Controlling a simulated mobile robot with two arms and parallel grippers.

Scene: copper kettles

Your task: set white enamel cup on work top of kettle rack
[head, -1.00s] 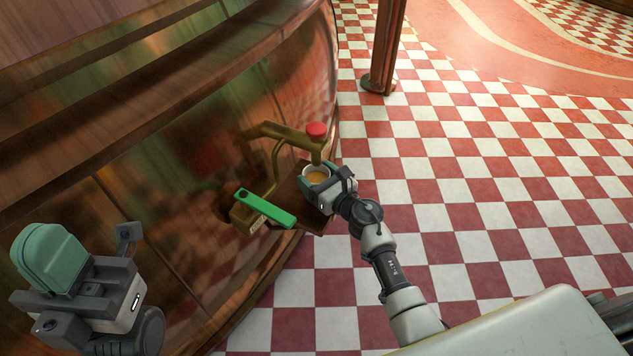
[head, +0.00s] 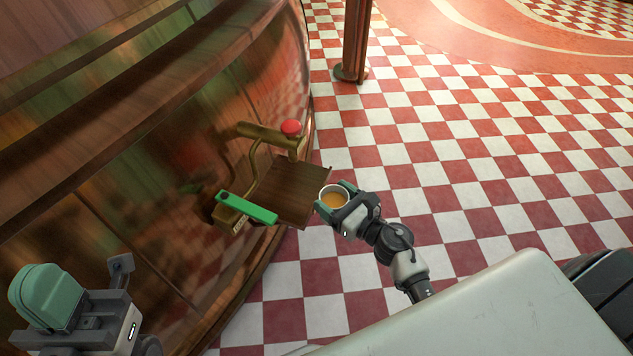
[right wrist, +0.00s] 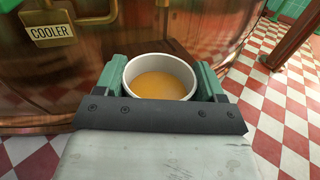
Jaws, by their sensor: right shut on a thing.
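The white enamel cup (head: 333,197) is upright and holds an amber liquid. My right gripper (head: 336,196) is shut on it, with a green finger on either side. The cup (right wrist: 160,78) and the gripper (right wrist: 160,85) fill the middle of the right wrist view. The cup is just off the right edge of a small brown shelf below a tap. My left gripper (head: 48,296) is at the lower left, away from the cup; its finger gap is not visible. I cannot make out a work top of a kettle rack.
The brass tap with a red knob (head: 291,128) and a green lever (head: 247,208) stick out from the large copper kettle (head: 150,170) over the brown shelf (head: 295,195). A "COOLER" tag (right wrist: 53,32) hangs there. A post (head: 355,40) stands behind; checkered floor on the right is clear.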

